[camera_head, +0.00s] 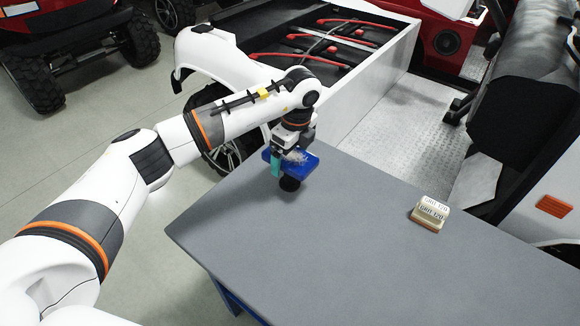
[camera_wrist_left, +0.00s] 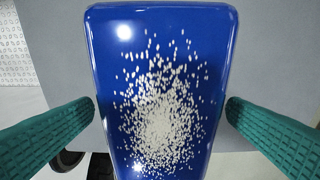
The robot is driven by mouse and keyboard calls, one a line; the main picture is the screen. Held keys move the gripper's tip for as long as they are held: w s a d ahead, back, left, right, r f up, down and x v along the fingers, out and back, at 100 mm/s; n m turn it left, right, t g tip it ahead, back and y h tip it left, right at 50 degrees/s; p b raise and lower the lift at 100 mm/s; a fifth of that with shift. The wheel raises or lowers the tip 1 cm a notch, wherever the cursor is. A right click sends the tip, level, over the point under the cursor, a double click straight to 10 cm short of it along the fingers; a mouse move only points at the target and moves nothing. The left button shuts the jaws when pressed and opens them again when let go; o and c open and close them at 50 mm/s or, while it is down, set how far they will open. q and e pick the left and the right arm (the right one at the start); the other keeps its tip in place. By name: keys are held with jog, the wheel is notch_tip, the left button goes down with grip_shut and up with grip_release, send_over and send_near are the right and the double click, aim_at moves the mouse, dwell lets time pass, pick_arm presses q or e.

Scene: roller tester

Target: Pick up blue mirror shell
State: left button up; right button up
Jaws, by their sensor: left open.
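The blue mirror shell (camera_head: 299,164) is on the grey table near its far left edge, with a small dark base under it. In the left wrist view the shell (camera_wrist_left: 160,40) fills the middle, glossy blue with a patch of pale speckles. My left gripper (camera_head: 290,160) is right at the shell from above. Part of the shell is hidden by the gripper in the head view. My right gripper is out of view.
The grey table (camera_head: 300,250) is mostly clear. A white vehicle with an open bed (camera_head: 370,80) and a dark seat (camera_head: 520,120) stand close behind the table.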

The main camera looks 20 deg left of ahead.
pick_arm(q)
jog(key=f+b, duration=0.1)
jog(key=f, duration=0.2)
jog(key=shift+a+f+b, duration=0.2)
jog(key=shift+b, duration=0.15)
jog(key=shift+w+f, duration=0.1)
jog(key=shift+f, duration=0.05)
jog(key=shift+c, duration=1.2)
jog(key=c, duration=0.9)
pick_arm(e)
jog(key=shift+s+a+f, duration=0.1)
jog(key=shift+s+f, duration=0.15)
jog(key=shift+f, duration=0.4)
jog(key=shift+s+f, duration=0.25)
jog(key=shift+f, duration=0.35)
pick_arm(q)
jog(key=shift+r, duration=0.25)
